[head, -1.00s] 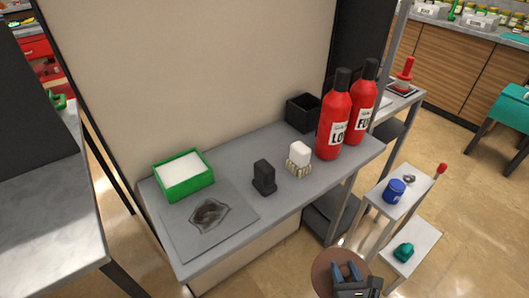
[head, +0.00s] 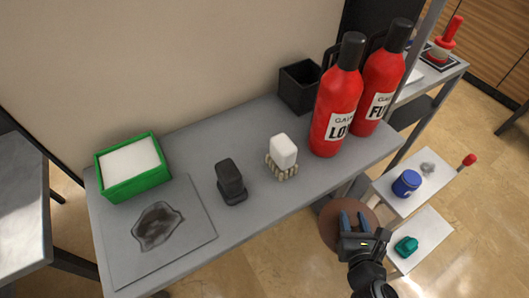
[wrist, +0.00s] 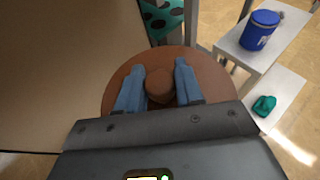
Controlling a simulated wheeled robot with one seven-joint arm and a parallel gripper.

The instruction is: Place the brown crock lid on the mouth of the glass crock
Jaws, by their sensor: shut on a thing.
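The brown crock lid (head: 331,224) is a round brown disc with a knob. It shows to the right of the grey table's front edge in the head view. In the wrist view the lid (wrist: 160,56) fills the centre, with its knob (wrist: 159,86) between the blue fingers. My gripper (head: 354,218) is shut on the knob; it also shows in the wrist view (wrist: 160,70). I cannot make out a glass crock in either view.
The grey table (head: 250,219) holds a green box (head: 127,186), a black block (head: 230,180), a white block (head: 283,150), a black bin (head: 298,86) and red bottles (head: 335,110). White stands at right hold a blue jar (head: 406,184) and a teal object (head: 405,247).

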